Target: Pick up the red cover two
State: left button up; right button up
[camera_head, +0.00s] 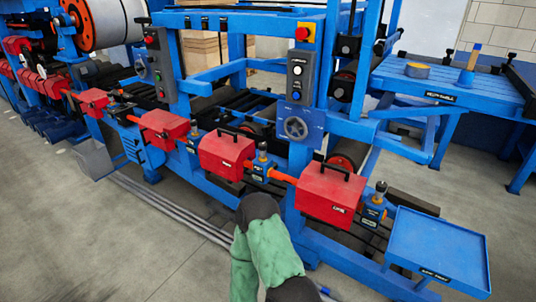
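Several red covers with black handles sit in a row along the front of the blue machine. The nearest and largest is the right-hand red cover (330,190), with a small white label. A second red cover (228,153) is left of it, then a third red cover (163,128), and a smaller red cover (92,99) farther left. I cannot read any number that tells which is cover two. A green and black bent part of my arm shows at the bottom centre, below the covers and apart from them. Neither gripper's fingers show.
A blue tray (437,245) stands at the lower right. Small orange and blue fittings (372,207) sit between the covers. A control box with a red button (303,33) stands behind. A blue table (430,85) is at the back right. The grey floor (90,240) at left is mostly clear.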

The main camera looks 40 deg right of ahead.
aim_at(222, 152)
jog(key=z, duration=1.05)
jog(key=i+j, duration=0.2)
jog(key=i+z, duration=0.05)
jog(key=i, duration=0.05)
